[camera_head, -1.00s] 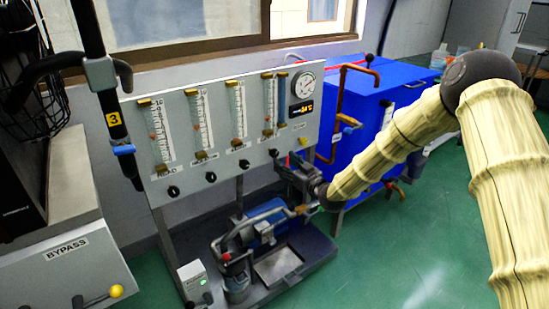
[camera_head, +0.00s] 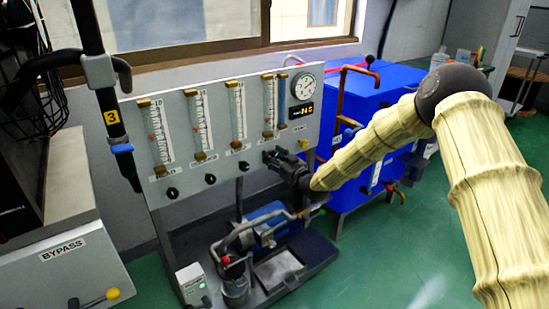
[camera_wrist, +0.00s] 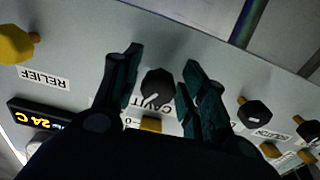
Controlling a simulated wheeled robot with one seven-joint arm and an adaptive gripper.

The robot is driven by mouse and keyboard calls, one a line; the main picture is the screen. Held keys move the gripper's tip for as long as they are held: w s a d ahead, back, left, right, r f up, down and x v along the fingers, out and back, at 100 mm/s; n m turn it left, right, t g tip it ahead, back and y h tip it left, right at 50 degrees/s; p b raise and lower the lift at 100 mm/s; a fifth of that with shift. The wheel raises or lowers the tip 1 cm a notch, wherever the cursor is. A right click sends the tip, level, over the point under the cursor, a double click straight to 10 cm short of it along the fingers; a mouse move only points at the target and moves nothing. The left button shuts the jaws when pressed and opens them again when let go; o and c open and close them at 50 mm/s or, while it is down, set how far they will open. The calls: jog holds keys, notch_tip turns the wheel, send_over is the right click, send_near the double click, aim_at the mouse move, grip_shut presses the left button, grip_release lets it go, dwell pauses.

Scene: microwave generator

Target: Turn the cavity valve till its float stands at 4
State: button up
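The cavity valve (camera_wrist: 158,84) is a black faceted knob with a white mark, seen upside down in the wrist view above its partly hidden label. My gripper (camera_wrist: 161,60) is open, with one dark finger on each side of the knob. Gaps show between the fingers and the knob in this view; the depth of the fingertips is hard to judge. In the head view my gripper (camera_head: 274,160) is at the panel's lower right and hides the knob. The cavity flow tube (camera_head: 269,103) stands above it; its float reading is too small to tell.
Other black knobs (camera_wrist: 254,111) sit along the panel (camera_head: 215,165). A yellow relief knob (camera_wrist: 14,44) and a lit display (camera_head: 302,110) are close by. A round gauge (camera_head: 303,85) is above. A blue tank (camera_head: 370,110) stands right; a pump (camera_head: 262,225) is below.

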jog(key=c, duration=0.6)
jog(key=shift+n, duration=0.7)
jog(key=shift+d+n+p, duration=0.1)
jog(key=shift+n+p, duration=0.25)
jog(key=shift+n, duration=1.05)
jog(key=o, duration=1)
jog(key=v, duration=1.2)
